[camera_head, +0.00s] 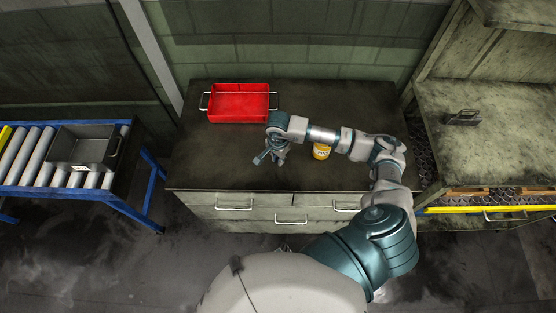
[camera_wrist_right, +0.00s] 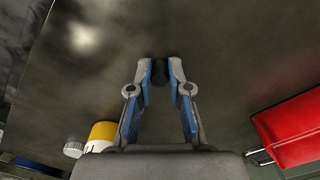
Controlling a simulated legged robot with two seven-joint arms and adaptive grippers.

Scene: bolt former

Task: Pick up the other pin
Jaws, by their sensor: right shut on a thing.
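My right gripper (camera_head: 268,157) is low over the dark worktop, in front of the red tray. In the right wrist view its two fingers (camera_wrist_right: 160,70) are closed on a small dark cylindrical pin (camera_wrist_right: 159,73), held between the fingertips. I cannot tell whether the pin touches the worktop. In the head view the pin is too small to make out at the gripper. No second pin can be made out. My left gripper is not in view.
The red tray (camera_head: 238,104) stands at the worktop's back left. A yellow and white container (camera_head: 321,152) stands right of the gripper, partly behind my arm. A grey bin (camera_head: 86,145) sits on the roller conveyor at left. A dark metal part (camera_head: 463,117) lies on the right bench.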

